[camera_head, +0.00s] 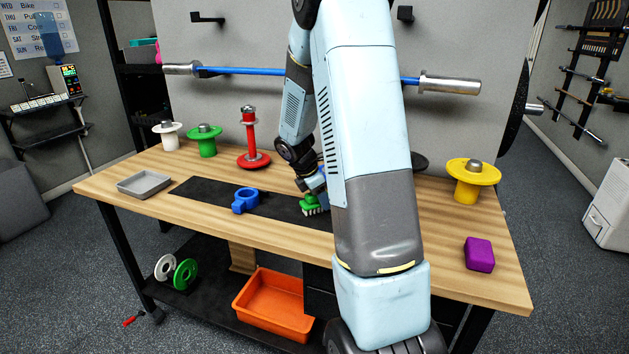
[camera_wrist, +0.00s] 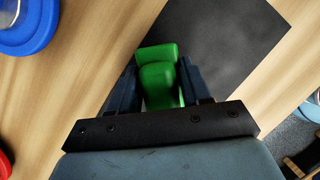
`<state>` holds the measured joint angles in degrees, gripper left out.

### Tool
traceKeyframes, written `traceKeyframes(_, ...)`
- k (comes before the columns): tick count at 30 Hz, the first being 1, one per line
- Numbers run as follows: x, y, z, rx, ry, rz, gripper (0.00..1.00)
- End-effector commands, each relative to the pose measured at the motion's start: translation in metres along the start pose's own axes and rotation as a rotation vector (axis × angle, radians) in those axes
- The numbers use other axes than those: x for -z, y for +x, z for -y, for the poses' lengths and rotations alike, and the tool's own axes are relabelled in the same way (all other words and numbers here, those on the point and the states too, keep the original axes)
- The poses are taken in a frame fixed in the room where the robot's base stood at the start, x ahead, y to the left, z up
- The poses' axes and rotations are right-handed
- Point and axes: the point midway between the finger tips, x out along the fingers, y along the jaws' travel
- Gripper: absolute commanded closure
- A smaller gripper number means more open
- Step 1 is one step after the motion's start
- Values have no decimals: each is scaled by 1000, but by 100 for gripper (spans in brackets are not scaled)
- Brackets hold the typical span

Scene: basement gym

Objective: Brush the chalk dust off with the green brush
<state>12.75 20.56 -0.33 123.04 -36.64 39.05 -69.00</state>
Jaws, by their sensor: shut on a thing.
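The green brush (camera_head: 309,201) has pale bristles pointing down over the black mat (camera_head: 215,190) on the bench. My gripper (camera_head: 315,186) is shut on the brush from above, partly hidden behind my arm. In the wrist view, the fingers (camera_wrist: 158,82) stand on both sides of the brush's green handle (camera_wrist: 160,74), with the black mat (camera_wrist: 220,45) beneath. I cannot tell whether the bristles touch the mat. I cannot make out any chalk dust; my arm hides the mat's right part.
A blue collar (camera_head: 246,200) lies on the mat left of the brush. A grey tray (camera_head: 145,184), red stand (camera_head: 252,157), yellow spool-like piece (camera_head: 470,178) and purple block (camera_head: 479,254) stand on the wooden bench (camera_head: 190,222). A barbell (camera_head: 245,71) hangs behind.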

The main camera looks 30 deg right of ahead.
Motion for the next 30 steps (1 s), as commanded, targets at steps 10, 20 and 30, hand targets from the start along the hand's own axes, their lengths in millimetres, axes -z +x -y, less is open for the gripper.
traceKeyframes(10, -17, -17, 1, -2, 5, 1, 86)
traceKeyframes(20, -26, -46, 1, -3, 1, 1, 86)
traceKeyframes(30, -28, -69, 0, -6, -11, 1, 86)
